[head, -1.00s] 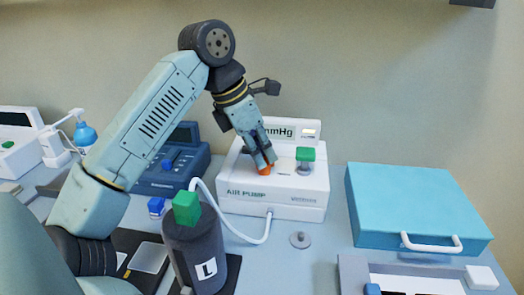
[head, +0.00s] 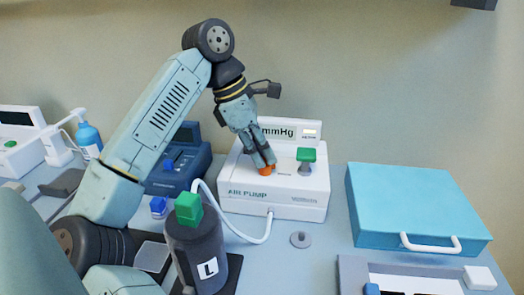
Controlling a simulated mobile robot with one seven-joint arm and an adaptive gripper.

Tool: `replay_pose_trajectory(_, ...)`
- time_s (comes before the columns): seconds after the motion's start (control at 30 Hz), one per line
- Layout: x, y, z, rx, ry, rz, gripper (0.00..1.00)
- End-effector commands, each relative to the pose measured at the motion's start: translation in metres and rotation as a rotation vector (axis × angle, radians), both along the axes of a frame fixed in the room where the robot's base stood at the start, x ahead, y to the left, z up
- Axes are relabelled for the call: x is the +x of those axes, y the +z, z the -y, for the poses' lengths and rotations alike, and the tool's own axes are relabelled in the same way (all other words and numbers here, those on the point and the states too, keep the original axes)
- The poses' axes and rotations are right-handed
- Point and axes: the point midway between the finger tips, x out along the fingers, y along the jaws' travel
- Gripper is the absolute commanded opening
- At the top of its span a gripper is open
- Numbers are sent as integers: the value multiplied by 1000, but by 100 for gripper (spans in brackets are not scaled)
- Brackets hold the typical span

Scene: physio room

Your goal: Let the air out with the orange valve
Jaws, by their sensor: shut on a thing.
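The white air pump (head: 272,205) stands on the table against the wall, with an "mmHg" display panel at its back. The orange valve (head: 264,172) is on its top, left of the green-topped knob (head: 306,156). My gripper (head: 266,163) points down from above and is shut on the orange valve; its fingers hide part of it. A white hose (head: 258,240) runs from the pump's front to the dark grey cuff cylinder (head: 196,245), which has a green block on top and an "L" label.
A blue case (head: 415,205) with a white handle lies to the right, behind a grey tray (head: 350,272). A dark blue device (head: 180,165) and a blue bottle (head: 88,138) stand to the left. A small grey disc (head: 300,240) lies before the pump.

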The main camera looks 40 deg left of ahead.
Motion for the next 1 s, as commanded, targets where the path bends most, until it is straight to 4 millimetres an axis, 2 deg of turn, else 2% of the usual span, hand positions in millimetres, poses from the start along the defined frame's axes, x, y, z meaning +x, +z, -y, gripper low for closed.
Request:
replay_pose_trajectory(0.03,0,-6,1,-3,-3,-11,0)
replay_pose_trajectory(0.1,0,-6,1,-4,-4,-12,0)
replay_pose_trajectory(0.13,0,-6,1,-4,-3,-12,11)
replay_pose_trajectory(0.4,0,-6,0,-4,-1,-10,28)
replay_pose_trajectory(0.77,0,-2,0,-2,1,-6,28)
replay_pose_trajectory(0.87,-2,6,-3,0,2,-5,28)
replay_pose_trajectory(1.0,-8,29,-9,0,2,-3,28)
